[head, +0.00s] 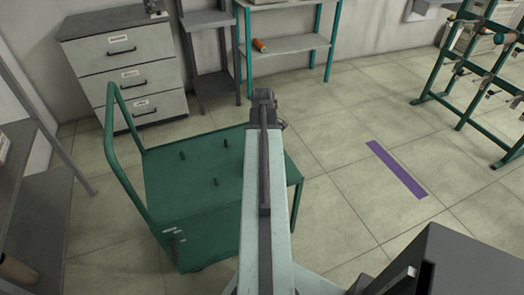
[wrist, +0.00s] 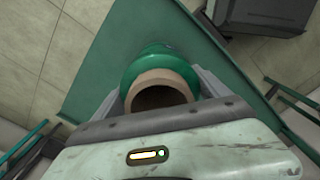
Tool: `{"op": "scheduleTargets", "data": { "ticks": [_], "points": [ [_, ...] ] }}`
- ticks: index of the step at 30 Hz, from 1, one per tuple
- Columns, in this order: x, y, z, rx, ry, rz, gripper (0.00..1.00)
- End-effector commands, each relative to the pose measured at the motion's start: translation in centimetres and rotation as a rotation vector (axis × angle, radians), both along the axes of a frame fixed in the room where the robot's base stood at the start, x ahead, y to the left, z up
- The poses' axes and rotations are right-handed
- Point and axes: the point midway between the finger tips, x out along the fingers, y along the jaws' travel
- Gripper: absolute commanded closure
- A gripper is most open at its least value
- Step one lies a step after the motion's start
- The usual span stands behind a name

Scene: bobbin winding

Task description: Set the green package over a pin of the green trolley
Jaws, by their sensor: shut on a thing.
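The green package (wrist: 130,69) shows in the wrist view as a green ring of yarn around a tan tube with a dark open end. My gripper (wrist: 163,88) is shut on it, one finger on each side. The green trolley (wrist: 85,80) lies below the package. In the head view the trolley (head: 165,203) has a flat deck with upright pins: one at left (head: 182,155), one nearer (head: 216,181), one farther back (head: 225,143). My arm covers the deck's right part and hides the package there. No pin shows in the wrist view.
The trolley's handle (head: 112,130) rises at its left. A drawer cabinet (head: 130,68) and a teal-legged table (head: 290,44) stand behind, with an orange and green bobbin (head: 261,46) on its lower shelf. A green rack (head: 468,85) stands right. Floor around the purple strip (head: 396,169) is clear.

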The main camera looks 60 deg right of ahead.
Motion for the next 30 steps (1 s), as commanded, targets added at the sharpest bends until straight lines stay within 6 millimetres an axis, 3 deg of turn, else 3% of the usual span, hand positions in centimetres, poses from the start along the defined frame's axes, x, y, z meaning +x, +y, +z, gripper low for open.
{"op": "scheduleTargets", "data": {
  "ticks": [2,3,4,14,25,30],
  "points": [
    [0.0,0.0,0.0,0.0,0.0,0.0,0.71],
    [0.0,0.0,0.0,0.0,0.0,0.0,0.04],
    [0.0,0.0,0.0,0.0,0.0,0.0,0.0],
    [0.0,0.0,0.5,0.0,0.0,0.0,0.0],
    [0.1,0.0,6.7,0.0,0.0,0.0,0.0],
    [0.1,0.0,8.1,0.0,0.0,0.0,0.0]
  ]
}}
